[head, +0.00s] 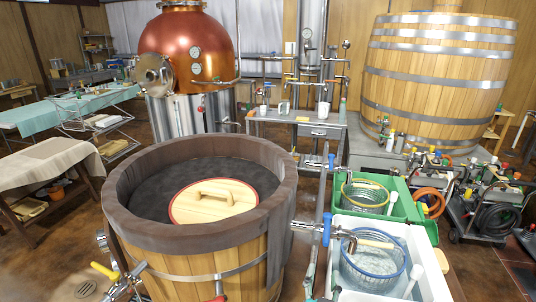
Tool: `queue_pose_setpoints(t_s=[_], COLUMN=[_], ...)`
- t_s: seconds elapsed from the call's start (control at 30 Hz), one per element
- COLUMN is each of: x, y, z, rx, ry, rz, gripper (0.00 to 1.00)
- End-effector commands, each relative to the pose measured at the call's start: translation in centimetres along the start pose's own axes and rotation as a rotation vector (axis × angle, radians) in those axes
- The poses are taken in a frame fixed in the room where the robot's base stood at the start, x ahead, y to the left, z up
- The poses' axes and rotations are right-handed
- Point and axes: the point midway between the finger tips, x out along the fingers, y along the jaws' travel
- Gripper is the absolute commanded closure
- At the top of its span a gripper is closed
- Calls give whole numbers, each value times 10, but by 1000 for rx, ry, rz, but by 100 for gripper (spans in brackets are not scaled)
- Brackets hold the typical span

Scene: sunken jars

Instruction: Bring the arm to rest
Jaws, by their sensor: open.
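My gripper and arm do not show in the head view, so where the gripper is cannot be told. A large wooden vat (200,268) stands in the front left, with a broad dark rim and a dark grey surface inside. A round pale wooden lid (228,211) with a red edge and a bar handle lies inside the vat, toward its near right side.
Right of the vat, a green crate (343,228) and a white crate (427,238) each hold a round basket. Pipes run between vat and crates. Behind stand a copper still (210,48), a metal table (322,131) and a big barrel (430,85). Hose carts crowd the right.

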Motion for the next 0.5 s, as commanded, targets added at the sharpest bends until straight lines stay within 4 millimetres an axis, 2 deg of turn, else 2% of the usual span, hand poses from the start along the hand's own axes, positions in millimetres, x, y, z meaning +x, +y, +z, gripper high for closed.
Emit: queue_pose_setpoints(t_s=[0.17,0.3,0.5], x=[-34,-69,-126], y=[25,45,73], z=[46,79,112], rx=[-81,-137,-191], ry=[-73,-127,-189], rz=[-70,-137,-219], gripper=[54,54,54])
